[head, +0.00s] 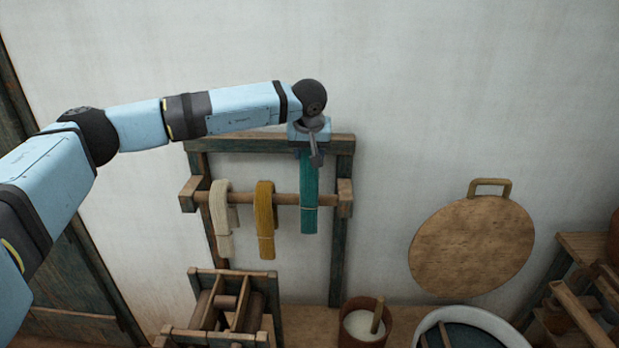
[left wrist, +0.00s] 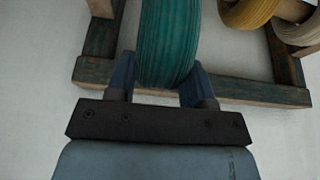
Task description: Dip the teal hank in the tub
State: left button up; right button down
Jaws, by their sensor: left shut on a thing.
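The teal hank (head: 309,192) hangs over the right end of the wooden peg rail on the rack. My left gripper (head: 315,156) reaches the top of the hank from above and is shut on it. In the left wrist view the hank (left wrist: 167,45) passes between the two fingers (left wrist: 160,85). The tub (head: 418,338), white-rimmed with dark contents, stands at the bottom right, cut off by the picture edge. My right gripper does not show.
A cream hank (head: 222,220) and a mustard hank (head: 265,220) hang left of the teal one on the rail (head: 290,198). A brown pot (head: 352,308) with pale contents and a stick stands left of the tub. A round wooden board (head: 470,245) leans against the wall. A wooden reel frame (head: 235,300) stands below.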

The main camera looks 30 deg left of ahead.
pick_arm(q)
notch_tip(320, 180, up, 9)
jog(key=shift+b, duration=0.6)
notch_tip(320, 180, up, 4)
jog(key=shift+r+p, duration=0.15)
jog(key=shift+p, duration=1.1)
